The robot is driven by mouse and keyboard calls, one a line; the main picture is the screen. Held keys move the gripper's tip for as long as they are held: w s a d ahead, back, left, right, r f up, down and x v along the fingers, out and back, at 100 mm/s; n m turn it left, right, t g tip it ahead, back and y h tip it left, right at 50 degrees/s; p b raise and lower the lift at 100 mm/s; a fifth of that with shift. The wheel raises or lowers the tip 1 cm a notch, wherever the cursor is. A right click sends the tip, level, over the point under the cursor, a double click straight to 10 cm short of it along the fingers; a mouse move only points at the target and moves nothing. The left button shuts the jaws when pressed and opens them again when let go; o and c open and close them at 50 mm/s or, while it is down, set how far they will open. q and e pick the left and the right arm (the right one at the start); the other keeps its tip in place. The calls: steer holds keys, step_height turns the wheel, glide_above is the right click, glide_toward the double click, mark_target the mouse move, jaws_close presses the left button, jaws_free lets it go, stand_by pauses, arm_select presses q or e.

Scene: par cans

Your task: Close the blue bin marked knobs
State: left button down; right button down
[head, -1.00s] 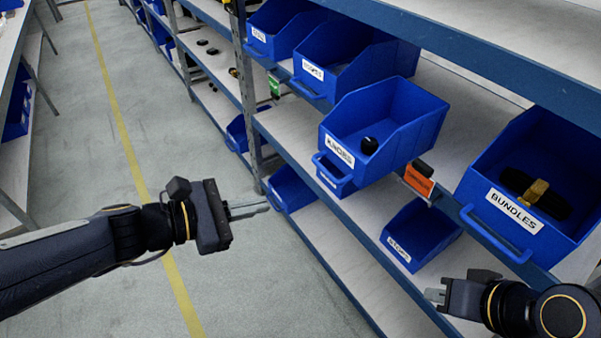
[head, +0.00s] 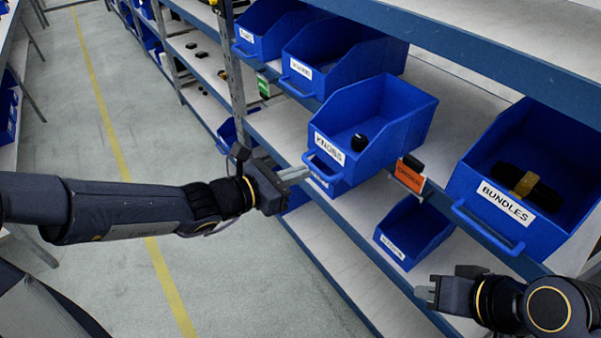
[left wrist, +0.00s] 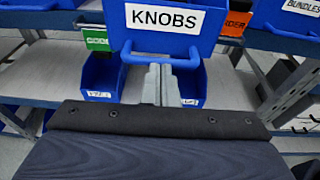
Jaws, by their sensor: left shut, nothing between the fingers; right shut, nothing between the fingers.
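The blue bin marked KNOBS (head: 380,112) juts out of the shelf past its neighbours, tilted forward, with one black knob (head: 359,142) inside. Its front handle (head: 322,168) faces my left gripper. My left gripper (head: 303,174) is shut and empty, its fingertips close to the handle. In the left wrist view the KNOBS bin (left wrist: 221,20) is straight ahead, and the shut left fingers (left wrist: 162,82) point at the handle bar (left wrist: 160,60). I cannot tell whether they touch. My right gripper (head: 425,292) is shut and empty, low at the right, below the BUNDLES bin.
The blue BUNDLES bin (head: 478,166) stands to the right with dark and brass parts in it. An orange tag (head: 409,176) hangs between the bins. More blue bins (head: 338,62) line the shelf at left. A smaller blue bin (head: 414,233) sits on the lower shelf. The aisle floor (head: 115,190) is clear.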

mark_target(354, 144)
arm_select(q)
steer(key=shift+w+d+f, duration=0.1)
steer(key=shift+w+d, duration=0.2)
steer(key=shift+d, duration=0.15)
steer(key=r+b+x, duration=0.1)
steer(key=b+x, duration=0.1)
steer(key=x, duration=0.2)
steer(key=b+x, duration=0.2)
steer(key=x, duration=0.3)
steer(key=r+b+x, duration=0.1)
steer(key=b+x, duration=0.1)
steer(key=x, duration=0.2)
steer(key=shift+w+d+r, duration=0.2)
steer(key=shift+d+r, duration=0.05)
steer(key=shift+d, duration=0.3)
steer(key=shift+w+d+r, duration=0.1)
steer(key=shift+w+d, duration=0.25)
steer(key=shift+d, duration=0.05)
steer(key=shift+r, duration=0.15)
steer(key=shift+r, duration=0.15)
